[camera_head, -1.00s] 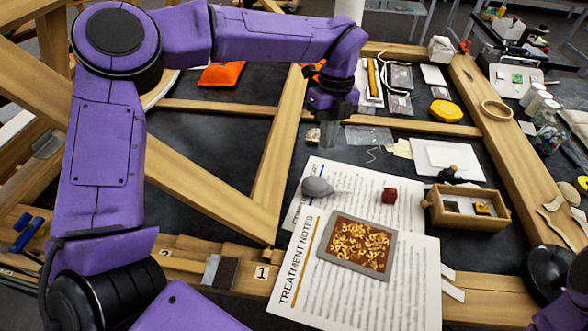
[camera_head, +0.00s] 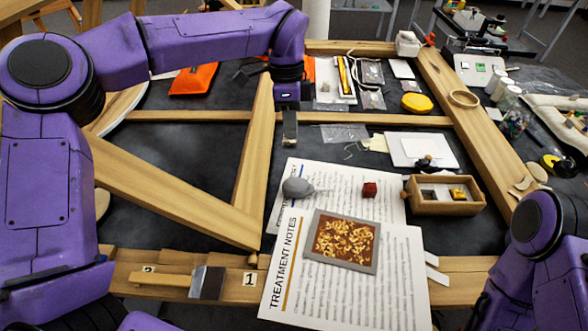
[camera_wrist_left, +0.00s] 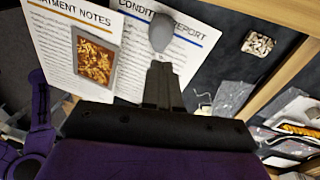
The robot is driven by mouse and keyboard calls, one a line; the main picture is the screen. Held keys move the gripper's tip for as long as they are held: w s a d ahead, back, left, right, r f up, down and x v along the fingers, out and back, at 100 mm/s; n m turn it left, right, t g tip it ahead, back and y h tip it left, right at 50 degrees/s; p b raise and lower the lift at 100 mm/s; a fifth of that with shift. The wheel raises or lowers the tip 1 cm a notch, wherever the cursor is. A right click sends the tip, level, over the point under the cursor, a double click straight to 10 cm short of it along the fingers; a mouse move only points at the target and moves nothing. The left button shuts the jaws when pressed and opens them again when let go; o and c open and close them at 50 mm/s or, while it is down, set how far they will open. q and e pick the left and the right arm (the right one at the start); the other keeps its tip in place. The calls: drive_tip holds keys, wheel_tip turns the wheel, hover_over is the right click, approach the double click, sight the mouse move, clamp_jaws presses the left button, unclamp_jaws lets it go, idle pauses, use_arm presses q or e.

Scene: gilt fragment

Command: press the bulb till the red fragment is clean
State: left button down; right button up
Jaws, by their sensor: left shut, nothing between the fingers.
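The grey bulb (camera_head: 298,187) lies on the printed sheets, its narrow tip pointing right. It also shows in the left wrist view (camera_wrist_left: 162,32), just beyond my fingertips. A square grey-rimmed panel (camera_head: 343,240) with gold pieces on a red-brown face lies in front of it on the notes. A small dark red block (camera_head: 369,189) sits right of the bulb; I cannot tell which of these two is the red fragment. My left gripper (camera_head: 290,143) is shut and empty, fingers pointing down, above and behind the bulb, apart from it. My right gripper is out of view.
A wooden box (camera_head: 445,195) with small compartments stands to the right. Wooden beams (camera_head: 250,165) frame the dark table. A wood-handled brush (camera_head: 180,281) lies at front left. An orange pouch (camera_head: 193,79) and a yellow object (camera_head: 417,103) lie farther back.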

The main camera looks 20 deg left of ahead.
sight(295, 181)
use_arm(q)
drive_tip(key=f+p, duration=0.1)
drive_tip(key=f, duration=0.3)
drive_tip(key=s+d+f+p, duration=0.1)
drive_tip(key=f, duration=0.3)
drive_tip(key=f+p, duration=0.1)
drive_tip(key=f, duration=0.3)
drive_tip(key=shift+s+d, duration=0.2)
drive_tip(key=shift+s, duration=0.15)
drive_tip(key=shift+f, duration=0.2)
